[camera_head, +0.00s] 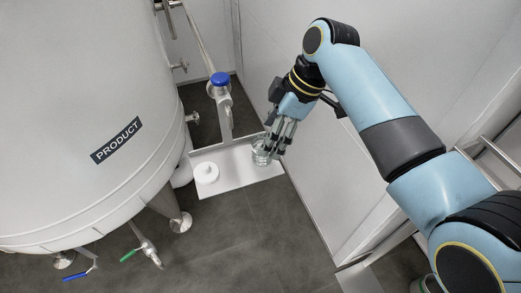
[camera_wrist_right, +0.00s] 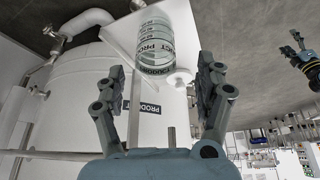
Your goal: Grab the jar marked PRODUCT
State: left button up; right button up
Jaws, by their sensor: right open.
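The clear glass jar (camera_head: 261,152) stands on a white shelf (camera_head: 240,178) beside the big tank. In the right wrist view the jar (camera_wrist_right: 155,45) carries dark lettering that reads in part PRODUCT. My right gripper (camera_head: 275,149) is at the jar, its fingers covering part of it in the head view. In the right wrist view the right gripper (camera_wrist_right: 163,78) is open, with a finger to either side of the jar and gaps visible. My left gripper (camera_wrist_right: 298,42) seems to show small at the right edge of that view; its jaws are unclear.
A round white lid-like piece (camera_head: 207,172) lies on the shelf left of the jar. The large tank (camera_head: 75,90) with a PRODUCT label fills the left. A pipe with a blue-topped valve (camera_head: 220,80) rises behind the shelf. A pale wall (camera_head: 300,150) stands close on the right.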

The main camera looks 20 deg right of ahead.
jog(key=x, duration=0.5)
jog(key=shift+w+f, duration=0.1)
jog(key=shift+w, duration=0.15)
jog(key=shift+d, duration=0.1)
jog(key=shift+c, duration=0.4)
jog(key=c, duration=1.3)
